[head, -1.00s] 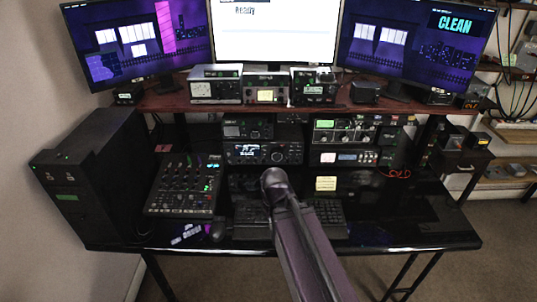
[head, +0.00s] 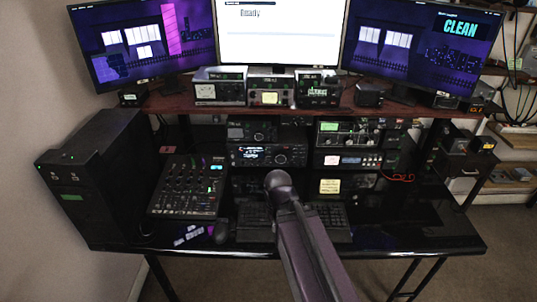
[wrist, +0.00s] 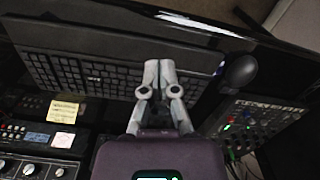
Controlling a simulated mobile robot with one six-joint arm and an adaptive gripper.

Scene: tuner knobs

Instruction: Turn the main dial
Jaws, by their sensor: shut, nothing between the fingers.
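The black radio (head: 252,154) with a lit display stands at the middle of the desk's back, under the shelf. A round knob (head: 281,158) on the right part of its front looks like the main dial, but it is small and dark. My arm reaches toward the radio and its end is in front of and below it; the fingers are hidden in the head view. In the wrist view my gripper (wrist: 158,66) is shut and empty, its fingertips over the keyboard (wrist: 90,75). I cannot make out the main dial in the wrist view.
A mixer (head: 186,186) and a mouse (head: 221,231) are left of my arm. Another radio stack (head: 347,135) is to the right, with a pale yellow note (head: 329,186) below it. A shelf (head: 205,101) overhangs the radios. The desk's right front (head: 420,230) is clear.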

